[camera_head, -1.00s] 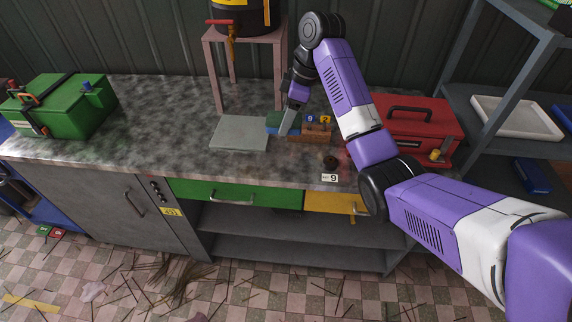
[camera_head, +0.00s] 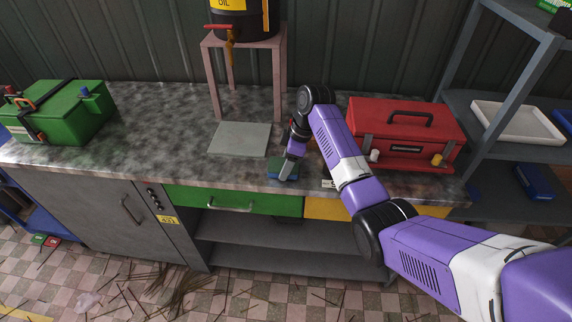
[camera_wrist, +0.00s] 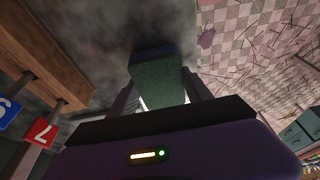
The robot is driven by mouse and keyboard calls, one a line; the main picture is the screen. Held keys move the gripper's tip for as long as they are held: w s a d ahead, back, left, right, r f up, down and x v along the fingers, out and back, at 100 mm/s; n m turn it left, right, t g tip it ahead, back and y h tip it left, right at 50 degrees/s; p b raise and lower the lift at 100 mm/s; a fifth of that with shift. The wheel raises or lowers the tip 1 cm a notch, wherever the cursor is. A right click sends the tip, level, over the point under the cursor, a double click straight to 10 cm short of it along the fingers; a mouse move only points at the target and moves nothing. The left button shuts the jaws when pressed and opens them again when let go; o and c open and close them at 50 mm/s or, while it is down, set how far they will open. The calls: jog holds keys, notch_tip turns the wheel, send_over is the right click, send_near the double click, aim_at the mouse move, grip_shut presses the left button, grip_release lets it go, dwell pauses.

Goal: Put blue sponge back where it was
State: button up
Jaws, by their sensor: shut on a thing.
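The blue sponge (camera_head: 283,172) has a green scouring face and a blue body. My gripper (camera_head: 287,170) is shut on it near the front edge of the workbench, just above or at the green drawer's right end. In the wrist view the sponge (camera_wrist: 158,80) sits between the two fingers, green face toward the camera, with its blue edge at the far end. I cannot tell whether it touches the worktop. A flat grey plate (camera_head: 239,139) lies on the worktop behind and left of the sponge.
A wooden block (camera_wrist: 50,50) with hanging number tags is close beside my gripper in the wrist view. A red toolbox (camera_head: 408,135) stands to the right, a pink stand (camera_head: 243,42) with an oil drum behind, and a green box (camera_head: 62,112) far left.

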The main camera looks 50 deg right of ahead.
jog(key=shift+f, duration=0.3)
jog(key=shift+f, duration=0.1)
jog(key=o, duration=1.3)
jog(key=v, duration=1.2)
